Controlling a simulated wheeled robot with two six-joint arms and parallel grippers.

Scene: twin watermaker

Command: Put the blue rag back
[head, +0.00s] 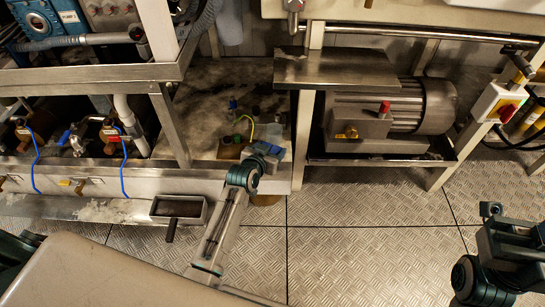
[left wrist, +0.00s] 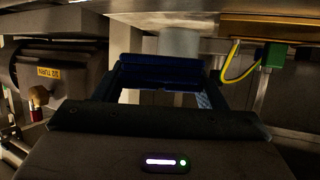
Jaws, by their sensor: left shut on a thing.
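My left gripper (head: 268,152) reaches over the low shelf at the middle of the head view, by the post. It is shut on a small blue cloth, the blue rag (head: 281,154), which is mostly hidden by the gripper.
A motor (head: 395,108) stands on a shelf right of the post. A green-yellow wire (head: 247,124) runs close to my left gripper, also seen in the left wrist view (left wrist: 238,72). A metal tray (head: 178,208) sits at the left. The plated floor (head: 350,225) is clear.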

